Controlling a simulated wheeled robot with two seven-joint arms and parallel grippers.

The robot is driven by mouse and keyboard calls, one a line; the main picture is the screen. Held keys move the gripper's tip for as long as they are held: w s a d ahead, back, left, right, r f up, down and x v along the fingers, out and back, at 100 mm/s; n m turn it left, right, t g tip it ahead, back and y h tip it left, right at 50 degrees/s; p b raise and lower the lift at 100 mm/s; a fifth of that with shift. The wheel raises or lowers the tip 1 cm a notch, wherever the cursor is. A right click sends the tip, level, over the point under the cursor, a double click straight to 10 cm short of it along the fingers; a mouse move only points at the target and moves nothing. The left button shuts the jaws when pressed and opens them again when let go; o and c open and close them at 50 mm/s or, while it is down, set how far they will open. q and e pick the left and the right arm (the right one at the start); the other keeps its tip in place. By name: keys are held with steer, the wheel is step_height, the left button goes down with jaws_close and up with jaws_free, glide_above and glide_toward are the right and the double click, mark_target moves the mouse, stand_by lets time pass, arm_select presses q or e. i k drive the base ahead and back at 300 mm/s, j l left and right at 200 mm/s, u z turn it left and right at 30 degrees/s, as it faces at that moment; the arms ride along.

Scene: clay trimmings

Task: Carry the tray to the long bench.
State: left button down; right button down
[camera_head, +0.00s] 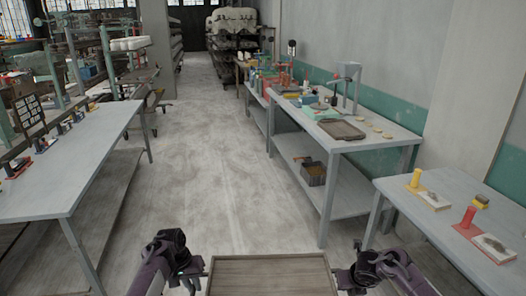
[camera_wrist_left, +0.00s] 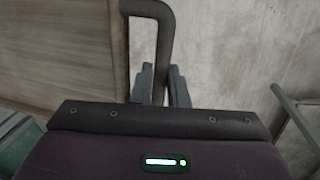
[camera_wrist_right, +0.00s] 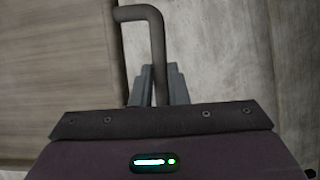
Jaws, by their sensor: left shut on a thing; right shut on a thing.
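The tray (camera_head: 270,274) is wooden and brown, held level in front of me at the bottom of the head view; its near part is cut off. My left gripper (camera_head: 190,282) is shut on the dark handle at the tray's left side; the bar (camera_wrist_left: 165,45) shows between the fingers in the left wrist view. My right gripper (camera_head: 348,280) is shut on the right-side handle (camera_wrist_right: 156,45). The tray's boards (camera_wrist_right: 55,60) also show in the right wrist view. A long grey bench (camera_head: 85,150) stands at left; grey benches also line the right wall. I cannot tell which is the long bench.
The grey floor aisle (camera_head: 205,150) ahead is clear. The middle right bench (camera_head: 385,135) bears a dark flat tray (camera_head: 340,129) and tools; a metal bin (camera_head: 313,172) is on its shelf. The near right bench (camera_head: 400,198) holds yellow and red items. Racks stand behind the left bench.

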mark_target(67, 169)
steer(key=i+u, duration=0.15)
steer(key=i, duration=4.55)
steer(key=i+u, duration=0.35)
steer(key=i+l+u, duration=0.1)
steer(key=i+u, duration=0.25)
steer(key=k+u, duration=0.1)
steer(key=u, duration=2.4)
steer(key=i, duration=1.1)
